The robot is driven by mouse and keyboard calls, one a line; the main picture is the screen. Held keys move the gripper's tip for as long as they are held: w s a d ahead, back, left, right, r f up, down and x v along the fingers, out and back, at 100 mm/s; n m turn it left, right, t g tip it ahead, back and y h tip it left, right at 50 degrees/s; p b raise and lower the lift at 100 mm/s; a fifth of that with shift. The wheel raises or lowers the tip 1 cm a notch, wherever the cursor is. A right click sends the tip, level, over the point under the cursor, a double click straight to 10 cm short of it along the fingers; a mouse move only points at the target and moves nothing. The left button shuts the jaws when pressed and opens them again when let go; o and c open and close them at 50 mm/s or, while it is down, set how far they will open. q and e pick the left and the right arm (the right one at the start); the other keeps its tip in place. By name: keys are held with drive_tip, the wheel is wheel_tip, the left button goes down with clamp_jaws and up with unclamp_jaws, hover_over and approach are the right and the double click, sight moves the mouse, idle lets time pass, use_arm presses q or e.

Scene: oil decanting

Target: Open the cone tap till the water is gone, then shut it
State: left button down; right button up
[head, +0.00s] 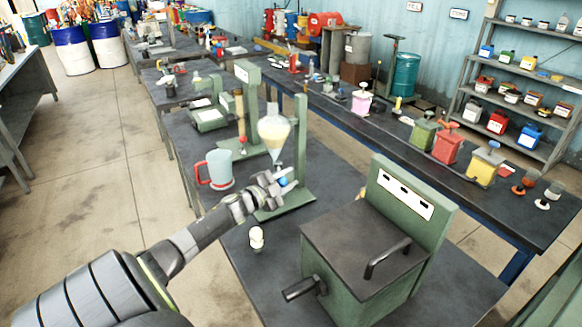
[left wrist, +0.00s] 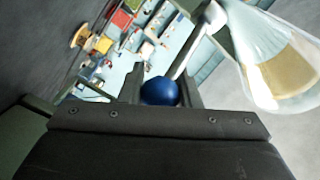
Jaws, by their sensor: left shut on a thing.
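The tap's turn and any flow are hidden by the gripper. My right gripper is not in view.
A small cream figure-like item (head: 257,238) stands in front. A large green box with a dark lid and handle (head: 365,235) fills the near right. Clear bench lies between them.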

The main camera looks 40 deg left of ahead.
use_arm(q)
drive_tip(key=shift+s+a+f+m+h+b, duration=0.1)
drive_tip(key=shift+s+a+m+h+b, duration=0.1)
drive_tip(key=shift+m+h, duration=0.25)
drive_tip(key=shift+s+a+m+h+b, duration=0.15)
drive_tip(key=shift+m+h, duration=0.1)
drive_tip(key=shift+h, duration=0.3)
drive_tip(key=shift+s+a+f+m+g+h+b, duration=0.2)
drive_tip(key=shift+s+m+g+h+b, duration=0.15)
drive_tip(key=shift+m+h+b, duration=0.4)
drive_tip(key=shift+s+a+r+h+b, duration=0.15)
drive_tip(key=shift+s+a+h+b, duration=0.1)
drive_tip(key=shift+s+a+b, duration=0.1)
drive_tip(key=shift+s+a, duration=0.3)
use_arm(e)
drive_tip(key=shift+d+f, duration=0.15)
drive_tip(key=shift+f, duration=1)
use_arm(q)
drive_tip(key=c, duration=1.4)
unclamp_jaws()
drive_tip(key=shift+s, duration=0.1)
drive_tip(key=shift+c, duration=0.2)
drive_tip(key=o, duration=0.4)
drive_tip(key=shift+s+a, duration=0.2)
drive_tip(key=shift+s, duration=0.05)
drive_tip(key=shift+w, duration=0.1)
drive_tip(key=shift+d, duration=0.1)
